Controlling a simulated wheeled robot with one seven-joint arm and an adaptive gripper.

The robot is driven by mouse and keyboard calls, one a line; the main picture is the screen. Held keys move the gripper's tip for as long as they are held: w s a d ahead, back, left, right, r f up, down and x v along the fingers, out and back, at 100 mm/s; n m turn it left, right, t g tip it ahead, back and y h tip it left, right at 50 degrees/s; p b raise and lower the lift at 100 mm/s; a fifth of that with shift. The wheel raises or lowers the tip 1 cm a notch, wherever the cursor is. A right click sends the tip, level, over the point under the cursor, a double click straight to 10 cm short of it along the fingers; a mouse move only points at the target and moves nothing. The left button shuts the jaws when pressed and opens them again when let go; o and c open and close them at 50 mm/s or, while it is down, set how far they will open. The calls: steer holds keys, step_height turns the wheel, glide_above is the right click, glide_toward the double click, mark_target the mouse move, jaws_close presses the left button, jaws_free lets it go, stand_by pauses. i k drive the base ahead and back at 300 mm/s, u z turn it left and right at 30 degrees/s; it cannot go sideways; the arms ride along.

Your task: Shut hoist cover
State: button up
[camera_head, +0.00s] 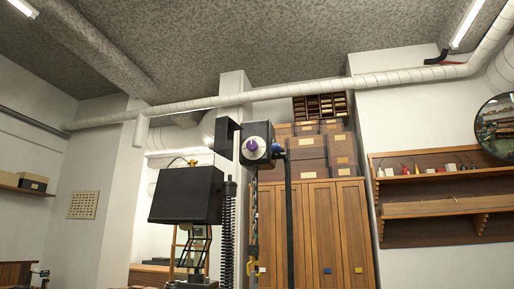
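A black coiled spring or screw (228,235) stands between the box and the uprights. Wooden cabinets (325,232) with stacked boxes are behind. A wooden wall shelf (430,177) and round mirror (496,125) are at right. White pipes (300,91) run overhead. The floor is out of view.

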mark_target(223, 143)
steer(key=z, duration=0.05)
steer(key=i, duration=0.9)
steer(key=u, duration=0.15)
